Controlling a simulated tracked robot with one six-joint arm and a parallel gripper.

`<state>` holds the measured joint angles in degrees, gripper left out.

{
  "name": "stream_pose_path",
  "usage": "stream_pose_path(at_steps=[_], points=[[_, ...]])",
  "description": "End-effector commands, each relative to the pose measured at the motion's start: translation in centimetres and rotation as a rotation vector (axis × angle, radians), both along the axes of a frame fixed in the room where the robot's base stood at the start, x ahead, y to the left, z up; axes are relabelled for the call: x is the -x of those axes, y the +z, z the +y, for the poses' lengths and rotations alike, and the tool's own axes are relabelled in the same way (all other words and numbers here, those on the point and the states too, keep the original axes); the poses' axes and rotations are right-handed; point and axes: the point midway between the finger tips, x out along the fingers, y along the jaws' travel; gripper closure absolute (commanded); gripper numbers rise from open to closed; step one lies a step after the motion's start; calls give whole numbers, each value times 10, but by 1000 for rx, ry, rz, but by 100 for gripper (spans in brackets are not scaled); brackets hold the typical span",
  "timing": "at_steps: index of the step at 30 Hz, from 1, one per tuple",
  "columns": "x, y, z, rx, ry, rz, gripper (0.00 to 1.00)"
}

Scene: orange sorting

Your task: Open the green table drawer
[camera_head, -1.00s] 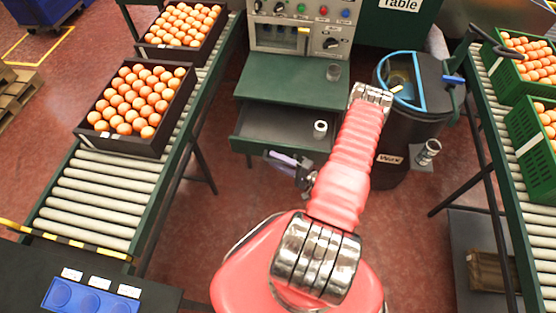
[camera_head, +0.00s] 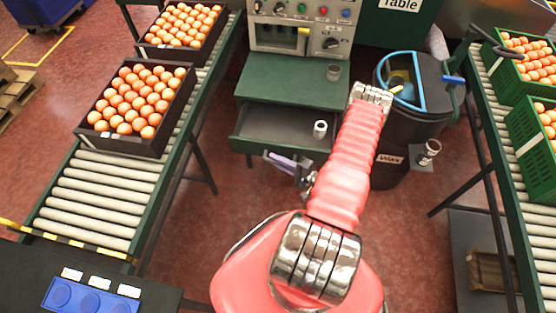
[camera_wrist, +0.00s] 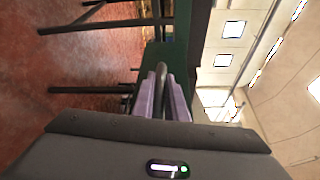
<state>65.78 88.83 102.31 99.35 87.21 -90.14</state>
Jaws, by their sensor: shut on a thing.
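The green table (camera_head: 285,88) stands ahead in the head view, below the control panel. Its drawer (camera_head: 262,125) is pulled out, with the grey inside showing and a small metal cylinder (camera_head: 320,129) in its right part. In the wrist view, my gripper's purple fingers (camera_wrist: 162,97) are closed around a dark bar, the drawer handle (camera_wrist: 160,74), against the green drawer front (camera_wrist: 180,50). In the head view the handle is hidden by the gripper.
Roller conveyors with orange crates (camera_head: 138,99) run along the left and right (camera_head: 510,140). A dark wax bin (camera_head: 415,110) with a blue rim stands right of the table, close to my arm. Red floor before the drawer is clear.

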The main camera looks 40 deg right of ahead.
Motion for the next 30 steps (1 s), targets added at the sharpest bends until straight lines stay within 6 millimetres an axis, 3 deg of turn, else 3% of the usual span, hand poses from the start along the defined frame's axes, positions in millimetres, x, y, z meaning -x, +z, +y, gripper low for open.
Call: stream_pose_path(at_steps=[7, 15, 23, 24, 30], points=[[3, -3, 4, -2, -2, 7, 100], [21, -3, 26, -4, -3, 9, 100], [21, -4, 26, -1, -4, 9, 100], [21, -3, 26, -1, -4, 9, 85], [20, -2, 26, 0, -2, 6, 71]])
